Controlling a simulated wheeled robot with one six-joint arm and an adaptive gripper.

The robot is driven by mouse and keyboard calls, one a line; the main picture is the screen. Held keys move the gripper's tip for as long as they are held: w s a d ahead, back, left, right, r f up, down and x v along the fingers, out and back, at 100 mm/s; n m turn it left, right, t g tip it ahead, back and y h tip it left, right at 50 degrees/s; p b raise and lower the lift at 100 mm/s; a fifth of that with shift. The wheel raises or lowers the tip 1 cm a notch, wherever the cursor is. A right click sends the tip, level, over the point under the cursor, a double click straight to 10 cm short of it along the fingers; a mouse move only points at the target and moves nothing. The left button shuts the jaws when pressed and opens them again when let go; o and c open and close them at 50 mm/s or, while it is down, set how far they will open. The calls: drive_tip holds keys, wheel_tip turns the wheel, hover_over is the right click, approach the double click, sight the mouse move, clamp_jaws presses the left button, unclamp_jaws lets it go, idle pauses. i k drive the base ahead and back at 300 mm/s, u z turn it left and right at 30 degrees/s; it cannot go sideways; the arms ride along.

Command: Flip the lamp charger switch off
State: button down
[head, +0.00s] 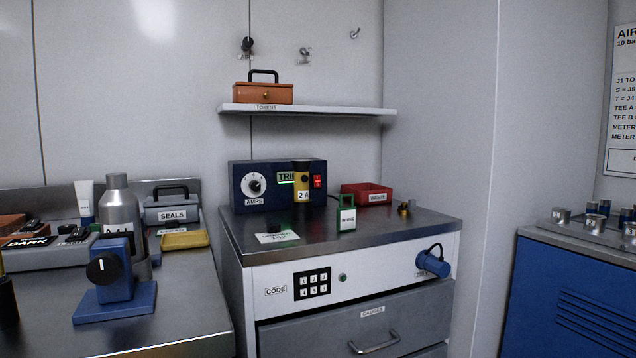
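A dark blue box (240,179), which looks like the lamp charger, stands at the back of the metal-topped cabinet. It has a white AMPS dial (254,185) on the left of its face and a red rocker switch (317,181) on the right. The switch is small, and I cannot tell which way it is tipped. A yellow and black lamp (303,181) labelled "2 A" stands upright in front of the face, left of the switch, and hides part of the box's label. My gripper is not in view.
A green tag stand (347,215) reading "IN USE" and a white card (277,237) sit at the cabinet top's front. A shelf (307,110) hangs above. The left bench holds a blue dial stand (115,275) and a bottle (119,207).

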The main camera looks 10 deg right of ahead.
sight(317, 178)
drive_tip(key=k, duration=0.6)
drive_tip(key=z, duration=0.8)
drive_tip(key=i, duration=1.6)
drive_tip(key=u, duration=0.75)
